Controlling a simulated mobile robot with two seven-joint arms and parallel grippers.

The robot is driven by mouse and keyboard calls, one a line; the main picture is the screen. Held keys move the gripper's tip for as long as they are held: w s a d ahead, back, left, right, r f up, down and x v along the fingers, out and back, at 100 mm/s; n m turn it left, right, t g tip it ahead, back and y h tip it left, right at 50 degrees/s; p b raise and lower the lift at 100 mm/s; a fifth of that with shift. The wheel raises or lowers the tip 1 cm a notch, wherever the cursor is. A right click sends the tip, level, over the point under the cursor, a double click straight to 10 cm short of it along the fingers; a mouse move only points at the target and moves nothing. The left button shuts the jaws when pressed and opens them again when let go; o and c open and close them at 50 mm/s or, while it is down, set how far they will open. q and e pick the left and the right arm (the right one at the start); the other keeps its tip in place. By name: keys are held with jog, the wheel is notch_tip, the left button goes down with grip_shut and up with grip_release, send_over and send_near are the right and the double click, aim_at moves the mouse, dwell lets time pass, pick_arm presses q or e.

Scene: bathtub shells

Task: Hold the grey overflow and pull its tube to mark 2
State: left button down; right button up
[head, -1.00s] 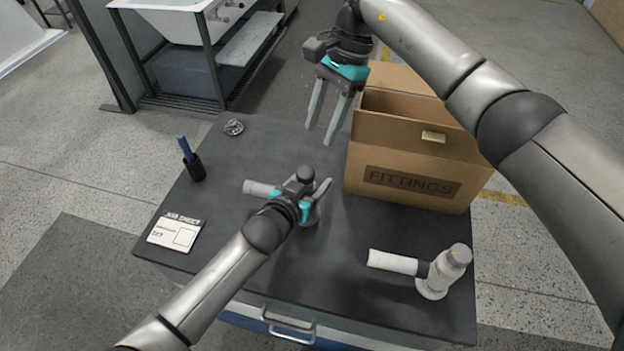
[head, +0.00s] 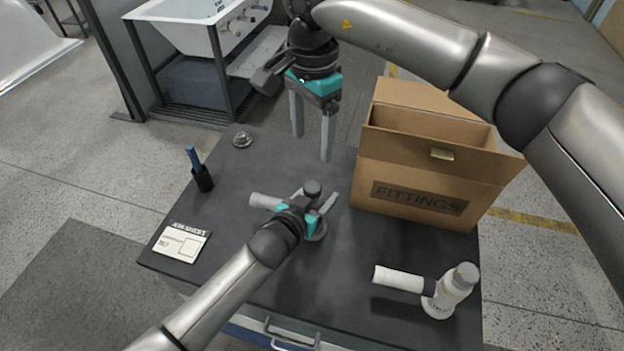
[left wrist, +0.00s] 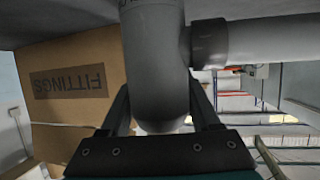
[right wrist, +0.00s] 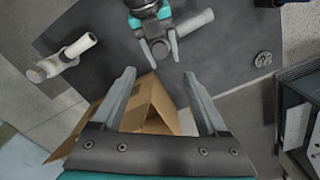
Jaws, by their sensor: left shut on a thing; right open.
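The grey overflow (left wrist: 155,60) fills the middle of the left wrist view, with a dark collar and its grey tube (left wrist: 270,38) running off to the right. In the head view the tube (head: 265,201) points left across the dark table, and the body is mostly hidden by my left gripper (head: 318,208). My left gripper is shut on the overflow body. My right gripper (head: 312,140) is open and empty, above the far side of the table; its spread fingers also show in the right wrist view (right wrist: 160,95). I cannot see any marks on the tube.
A cardboard FITTINGS box (head: 420,190) stands at the table's right. A white overflow (head: 450,290) with its tube lies at the front right. A job sheet (head: 182,242), a pen cup (head: 203,178) and a small metal part (head: 242,139) are on the left.

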aim_at(312, 186)
notch_tip(312, 186, down, 12)
jog(key=shift+r, duration=0.1)
dwell(0.4)
jog(key=shift+c, duration=0.3)
grip_shut()
dwell(1.0)
